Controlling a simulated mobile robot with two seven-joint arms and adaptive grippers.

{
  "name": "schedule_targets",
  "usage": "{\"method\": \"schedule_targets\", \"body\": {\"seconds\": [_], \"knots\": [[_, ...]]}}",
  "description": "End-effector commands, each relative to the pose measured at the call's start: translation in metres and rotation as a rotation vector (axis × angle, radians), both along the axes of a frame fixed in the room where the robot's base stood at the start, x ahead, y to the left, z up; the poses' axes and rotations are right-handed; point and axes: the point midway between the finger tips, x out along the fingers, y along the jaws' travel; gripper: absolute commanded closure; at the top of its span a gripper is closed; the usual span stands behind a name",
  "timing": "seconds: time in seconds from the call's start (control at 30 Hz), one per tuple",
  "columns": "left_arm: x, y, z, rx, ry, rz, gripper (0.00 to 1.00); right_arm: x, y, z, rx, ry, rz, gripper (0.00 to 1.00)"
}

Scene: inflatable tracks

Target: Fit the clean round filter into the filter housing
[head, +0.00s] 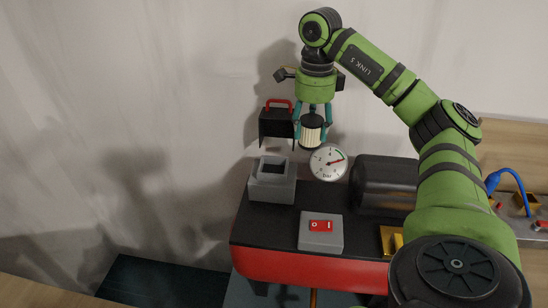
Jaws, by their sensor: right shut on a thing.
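My right gripper (313,122) hangs down at the upper middle of the head view, its teal fingers on either side of the round filter. It is shut on the filter (311,136), a pale pleated cylinder with black end caps, held upright. A grey square box with a dark opening on top (272,188), which looks like the filter housing, stands on the machine's left end. The filter appears above and to the right of this opening, apart from it. The inside of the box is dark. My left gripper is not in view.
A black panel with a red handle (276,124) is behind the box. A pressure gauge (328,162), a dark cylinder (384,184) and a grey switch box with a red rocker (321,232) are on the black-topped red machine (270,228).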

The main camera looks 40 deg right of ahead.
Motion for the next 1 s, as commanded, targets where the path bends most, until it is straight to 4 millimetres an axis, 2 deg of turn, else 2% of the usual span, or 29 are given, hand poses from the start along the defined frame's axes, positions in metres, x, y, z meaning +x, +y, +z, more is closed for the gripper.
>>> {"method": "schedule_targets", "body": {"seconds": [0.03, 0.2, 0.4, 0.53, 0.8, 1.0], "knots": [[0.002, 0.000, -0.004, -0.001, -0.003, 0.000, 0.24, 0.010, 0.011, -0.011, 0.004, 0.002, 0.009, 0.80], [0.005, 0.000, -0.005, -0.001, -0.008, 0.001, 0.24, 0.038, 0.038, -0.032, 0.005, 0.002, 0.008, 0.80], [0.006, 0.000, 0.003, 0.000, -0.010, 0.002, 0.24, 0.058, 0.056, -0.046, 0.002, 0.001, 0.004, 0.80], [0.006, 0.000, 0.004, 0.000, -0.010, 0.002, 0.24, 0.061, 0.058, -0.054, 0.000, 0.002, 0.002, 0.80], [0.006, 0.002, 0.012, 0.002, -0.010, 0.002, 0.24, 0.060, 0.059, -0.088, 0.000, 0.002, 0.004, 0.80], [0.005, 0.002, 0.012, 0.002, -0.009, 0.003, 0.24, 0.061, 0.059, -0.091, 0.000, -0.001, 0.005, 0.80]]}}
